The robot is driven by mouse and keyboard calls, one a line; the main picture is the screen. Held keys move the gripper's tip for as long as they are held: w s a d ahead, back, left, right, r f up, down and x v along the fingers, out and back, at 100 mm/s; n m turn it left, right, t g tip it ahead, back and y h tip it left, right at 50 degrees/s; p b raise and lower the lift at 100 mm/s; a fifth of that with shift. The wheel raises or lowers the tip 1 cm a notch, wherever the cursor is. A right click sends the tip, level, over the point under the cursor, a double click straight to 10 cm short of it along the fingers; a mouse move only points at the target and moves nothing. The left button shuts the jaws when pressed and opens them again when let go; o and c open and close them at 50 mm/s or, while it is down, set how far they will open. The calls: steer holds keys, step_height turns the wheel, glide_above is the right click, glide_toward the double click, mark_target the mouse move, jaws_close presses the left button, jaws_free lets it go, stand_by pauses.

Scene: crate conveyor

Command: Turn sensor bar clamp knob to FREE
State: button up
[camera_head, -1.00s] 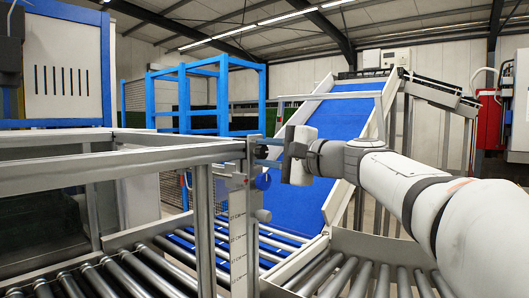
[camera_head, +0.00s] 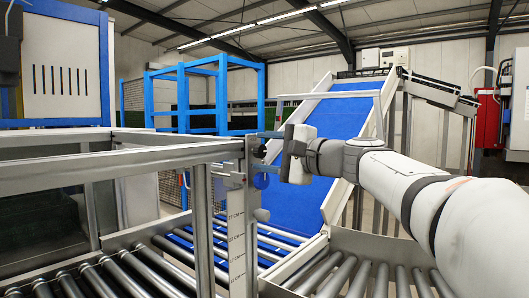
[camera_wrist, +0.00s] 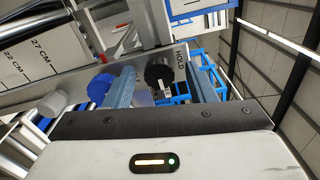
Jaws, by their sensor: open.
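A round black knob (camera_wrist: 158,73) with a white mark on its face sits on a grey metal plate (camera_wrist: 72,100) in the wrist view, beside the printed word HOLD. No FREE label is legible. My gripper (camera_wrist: 160,70) is open, with one blue-grey finger on each side of the knob; whether they touch it I cannot tell. In the head view, my gripper (camera_head: 269,150) points left at the black knob (camera_head: 258,150) near the top of the upright with the scale.
A blue knob (camera_wrist: 103,84) lies close beside the left finger; it also shows below my gripper in the head view (camera_head: 262,181). A pale cylinder (camera_wrist: 53,102) is farther left. Roller conveyors (camera_head: 150,272) run below, and a blue inclined belt (camera_head: 335,125) rises behind.

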steer(key=v, duration=0.7)
steer(key=shift+s+d+b, duration=0.25)
steer(key=shift+d+b, duration=0.1)
steer(key=shift+b, duration=0.1)
steer(key=s+d+f+n+g+h+p, duration=0.1)
steer(key=s+f+n+g+h+p, duration=0.35)
steer(key=f, duration=0.85)
steer(key=s+d+f+n+g+h+p, duration=0.15)
steer(key=s+f+h, duration=0.5)
steer(key=f, duration=0.65)
steer(key=s+d+f+n+g+h+p, duration=0.2)
steer(key=s+d+f, duration=0.4)
steer(key=s, duration=0.4)
steer(key=shift+d+f+n+h, duration=0.35)
steer(key=shift+f+n+h, duration=0.25)
steer(key=shift+f+n, duration=0.25)
steer(key=shift+s, duration=0.1)
steer(key=shift+c, duration=0.5)
